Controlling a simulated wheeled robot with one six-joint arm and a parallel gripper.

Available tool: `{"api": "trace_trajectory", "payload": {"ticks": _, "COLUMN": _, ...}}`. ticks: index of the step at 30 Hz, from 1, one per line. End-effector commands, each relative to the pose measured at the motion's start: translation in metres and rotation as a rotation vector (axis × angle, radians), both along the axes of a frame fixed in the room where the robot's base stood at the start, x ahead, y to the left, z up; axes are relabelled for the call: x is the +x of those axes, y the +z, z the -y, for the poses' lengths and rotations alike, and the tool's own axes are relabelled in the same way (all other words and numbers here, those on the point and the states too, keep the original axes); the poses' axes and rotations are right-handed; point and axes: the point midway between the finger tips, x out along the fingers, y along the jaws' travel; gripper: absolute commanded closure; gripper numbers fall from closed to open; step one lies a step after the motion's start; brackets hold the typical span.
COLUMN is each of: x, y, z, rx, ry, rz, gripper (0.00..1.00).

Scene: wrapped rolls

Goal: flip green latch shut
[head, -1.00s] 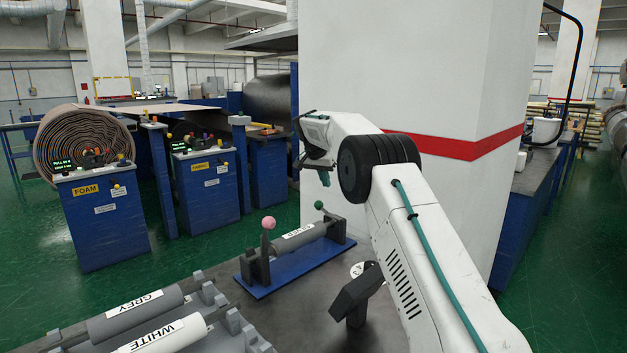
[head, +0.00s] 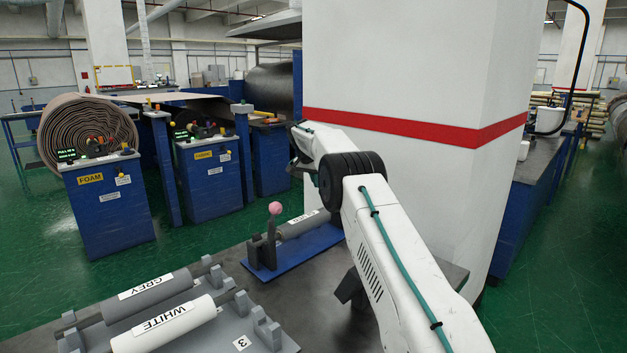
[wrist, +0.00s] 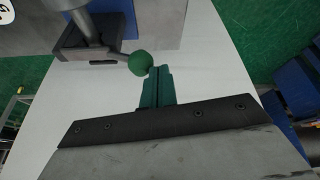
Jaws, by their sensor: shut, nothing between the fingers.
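The green latch's ball knob (wrist: 140,63) shows in the wrist view at the end of a grey rod, beside a dark grey bracket (wrist: 75,52). My gripper (wrist: 158,73) is shut and empty, its teal fingertips just right of the knob. I cannot tell whether they touch it. In the head view the green knob and my fingers are hidden behind my arm. There, the blue stand (head: 285,263) carries a grey roll (head: 303,224) with a white label and an upright pink-knobbed lever (head: 275,209) at its left end.
A grey-labelled roll (head: 150,298) and a white-labelled roll (head: 165,328) lie on a grey rack at the front left. A white pillar with a red band (head: 420,126) rises behind my arm. Blue machine cabinets (head: 107,206) stand at the back left.

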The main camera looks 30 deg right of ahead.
Motion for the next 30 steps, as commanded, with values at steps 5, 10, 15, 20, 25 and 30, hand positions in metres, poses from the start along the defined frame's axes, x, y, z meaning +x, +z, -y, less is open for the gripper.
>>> {"api": "trace_trajectory", "payload": {"ticks": 5, "x": -0.001, "y": -0.007, "z": 0.002, "rx": 0.002, "ry": -0.002, "rz": -0.006, "gripper": 1.0}}
{"api": "trace_trajectory", "payload": {"ticks": 10, "x": -0.001, "y": -0.007, "z": 0.002, "rx": 0.002, "ry": -0.004, "rz": -0.007, "gripper": 1.0}}
{"api": "trace_trajectory", "payload": {"ticks": 15, "x": -0.001, "y": -0.006, "z": 0.003, "rx": 0.001, "ry": -0.003, "rz": -0.006, "gripper": 1.0}}
{"api": "trace_trajectory", "payload": {"ticks": 20, "x": -0.001, "y": 0.0, "z": 0.001, "rx": 0.001, "ry": -0.003, "rz": -0.004, "gripper": 1.0}}
{"api": "trace_trajectory", "payload": {"ticks": 25, "x": -0.004, "y": 0.023, "z": -0.01, "rx": 0.001, "ry": -0.001, "rz": -0.003, "gripper": 1.0}}
{"api": "trace_trajectory", "payload": {"ticks": 30, "x": -0.006, "y": 0.048, "z": -0.022, "rx": 0.001, "ry": 0.0, "rz": -0.005, "gripper": 1.0}}
